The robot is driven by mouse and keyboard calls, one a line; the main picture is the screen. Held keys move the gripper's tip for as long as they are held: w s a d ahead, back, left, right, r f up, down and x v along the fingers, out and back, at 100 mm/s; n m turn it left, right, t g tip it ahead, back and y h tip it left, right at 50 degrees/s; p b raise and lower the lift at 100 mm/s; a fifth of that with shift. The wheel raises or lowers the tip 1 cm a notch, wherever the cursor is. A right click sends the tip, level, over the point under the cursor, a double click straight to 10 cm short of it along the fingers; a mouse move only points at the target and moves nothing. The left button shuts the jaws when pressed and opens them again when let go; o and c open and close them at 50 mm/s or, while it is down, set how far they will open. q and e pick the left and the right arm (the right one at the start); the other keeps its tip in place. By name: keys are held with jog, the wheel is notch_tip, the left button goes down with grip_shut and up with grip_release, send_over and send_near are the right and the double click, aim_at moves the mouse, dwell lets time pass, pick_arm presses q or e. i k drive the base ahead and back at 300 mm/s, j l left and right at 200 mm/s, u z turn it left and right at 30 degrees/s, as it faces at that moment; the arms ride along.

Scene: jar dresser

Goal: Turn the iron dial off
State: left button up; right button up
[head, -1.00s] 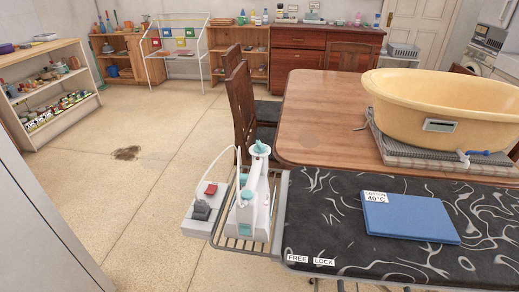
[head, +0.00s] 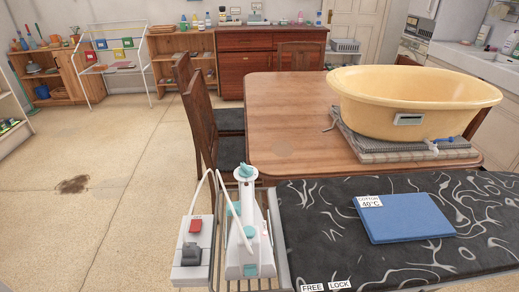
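The white iron with teal parts (head: 247,235) stands upright on the wire rest at the left end of the ironing board (head: 310,235). A teal dial-like knob (head: 244,171) shows at its top; its setting is too small to read. A white cord loops from the iron to a grey box (head: 193,238) with a red switch (head: 195,226) and a dark plug. Neither of my grippers shows in the head view.
A folded blue cloth (head: 405,219) with a "COTTON 40°C" label lies on the board. A wooden table (head: 290,110) with a yellow tub (head: 415,100) stands behind. Chairs (head: 200,110) stand at its left. The floor (head: 110,150) at left is mostly clear.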

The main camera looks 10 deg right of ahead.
aim_at(245, 171)
jog(key=i+j+z, duration=0.25)
jog(key=j+z, duration=0.15)
jog(key=i+j+z, duration=0.25)
jog(key=j+z, duration=0.15)
jog(key=i+j+z, duration=0.1)
jog(key=j+z, duration=0.3)
jog(key=j, duration=0.2)
jog(key=j+z, duration=0.4)
jog(key=j, duration=0.15)
jog(key=j+z, duration=0.4)
jog(key=j, duration=0.2)
